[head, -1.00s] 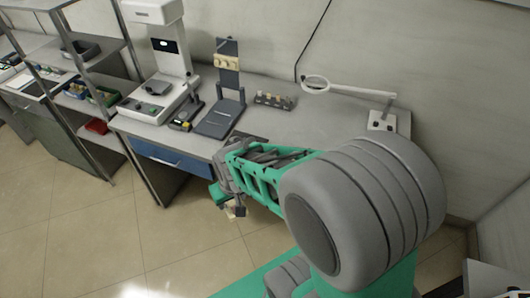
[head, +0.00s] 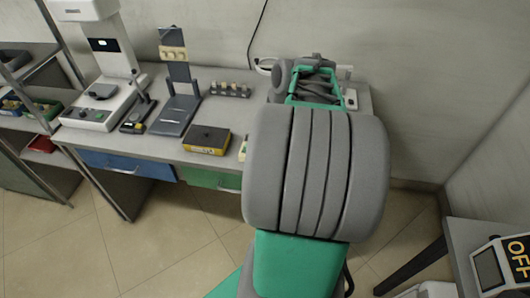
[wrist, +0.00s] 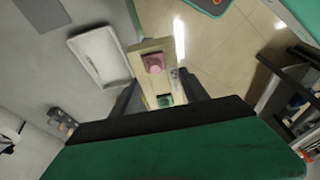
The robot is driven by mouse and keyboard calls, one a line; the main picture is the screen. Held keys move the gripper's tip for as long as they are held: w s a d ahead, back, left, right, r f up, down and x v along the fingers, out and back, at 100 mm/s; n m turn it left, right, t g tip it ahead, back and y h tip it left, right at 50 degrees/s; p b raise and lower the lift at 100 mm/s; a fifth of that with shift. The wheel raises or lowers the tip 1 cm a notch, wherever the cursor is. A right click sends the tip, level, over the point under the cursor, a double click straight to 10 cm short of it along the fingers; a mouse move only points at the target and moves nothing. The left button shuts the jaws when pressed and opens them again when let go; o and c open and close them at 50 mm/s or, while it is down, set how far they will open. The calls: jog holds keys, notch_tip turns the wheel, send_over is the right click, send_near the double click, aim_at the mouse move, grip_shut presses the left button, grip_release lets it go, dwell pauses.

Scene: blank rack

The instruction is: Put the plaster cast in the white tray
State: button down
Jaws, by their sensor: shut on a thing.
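My gripper (wrist: 160,88) is shut on a cream block, which I take to be the plaster cast (wrist: 143,52). The block has a pink part and a green part on its face. The white tray (wrist: 84,48) lies on the grey tabletop just left of the block in the wrist view, shallow and empty. The block is apart from the tray, beside the table's front edge with floor behind it. In the head view my arm hides the gripper and the tray; a small cream piece, probably the block, shows at the arm's left side.
The grey table (head: 215,115) bears a yellow-and-black box (head: 207,139), a white machine (head: 98,105), a dark stand (head: 179,100) and a small rack of pieces (head: 230,90). A second table with an OFF-marked device (head: 503,262) stands at the right.

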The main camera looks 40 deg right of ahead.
jog(key=shift+w+d, duration=0.1)
jog(key=shift+d, duration=0.2)
jog(key=w+d+f+p, duration=0.3)
jog(key=w+d+f, duration=0.5)
jog(key=w+d, duration=0.1)
jog(key=shift+w+f, duration=0.1)
jog(key=shift+f, duration=0.3)
jog(key=shift+w+d+f, duration=0.15)
jog(key=shift+f, duration=0.15)
jog(key=shift+s+d+p+x, duration=0.15)
jog(key=shift+p+x, duration=0.05)
jog(key=shift+x, duration=0.7)
jog(key=shift+s+d+p+x, duration=0.1)
jog(key=shift+d+p+x, duration=0.1)
jog(key=shift+x, duration=0.7)
jog(key=c, duration=1)
grip_release()
jog(key=shift+f, duration=0.2)
jog(key=shift+o, duration=0.7)
jog(key=shift+r, duration=0.1)
